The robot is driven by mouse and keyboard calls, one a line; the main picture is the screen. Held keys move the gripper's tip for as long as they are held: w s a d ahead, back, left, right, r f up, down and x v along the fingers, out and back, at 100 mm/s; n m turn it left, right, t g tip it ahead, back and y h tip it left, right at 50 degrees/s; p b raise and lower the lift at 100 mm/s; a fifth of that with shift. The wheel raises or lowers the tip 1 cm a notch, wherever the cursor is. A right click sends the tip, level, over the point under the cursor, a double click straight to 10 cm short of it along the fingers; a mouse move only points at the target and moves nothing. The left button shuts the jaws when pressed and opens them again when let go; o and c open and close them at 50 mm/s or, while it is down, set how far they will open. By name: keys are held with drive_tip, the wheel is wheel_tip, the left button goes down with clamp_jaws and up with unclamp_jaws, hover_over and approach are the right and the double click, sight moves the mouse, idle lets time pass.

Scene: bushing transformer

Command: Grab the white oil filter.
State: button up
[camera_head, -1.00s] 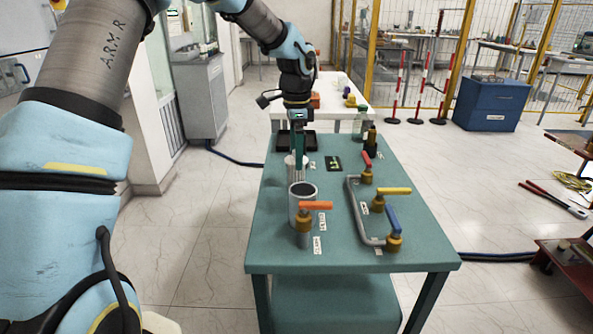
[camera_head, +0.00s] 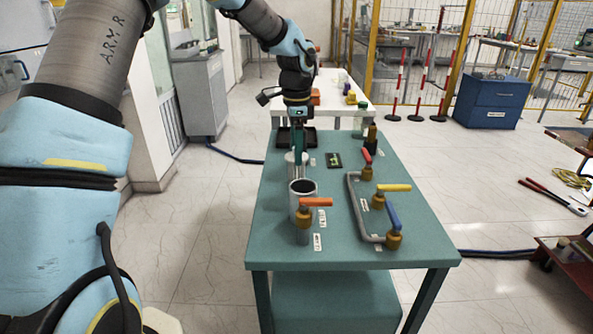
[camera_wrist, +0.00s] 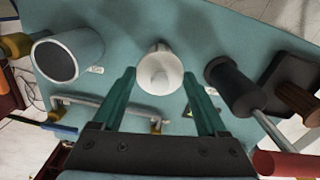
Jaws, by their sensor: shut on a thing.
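The white oil filter (camera_wrist: 160,72) is a short pale cylinder with a rounded top, upright in the wrist view. My gripper (camera_wrist: 161,82) points down at it, with one green finger on each side, shut on it. In the head view my gripper (camera_head: 299,172) hangs over the left side of the green table, and the filter (camera_head: 291,159) shows only partly behind the fingers. I cannot tell whether the filter touches the table.
A larger grey cylinder (camera_head: 296,205) with a dark opening stands just nearer, beside an orange-handled valve (camera_head: 304,222). A bent pipe (camera_head: 356,205) with coloured valve handles lies right. A black tray (camera_head: 311,137) and a dark bottle (camera_head: 372,136) are farther back on the green table (camera_head: 340,251).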

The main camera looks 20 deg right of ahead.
clamp_jaws()
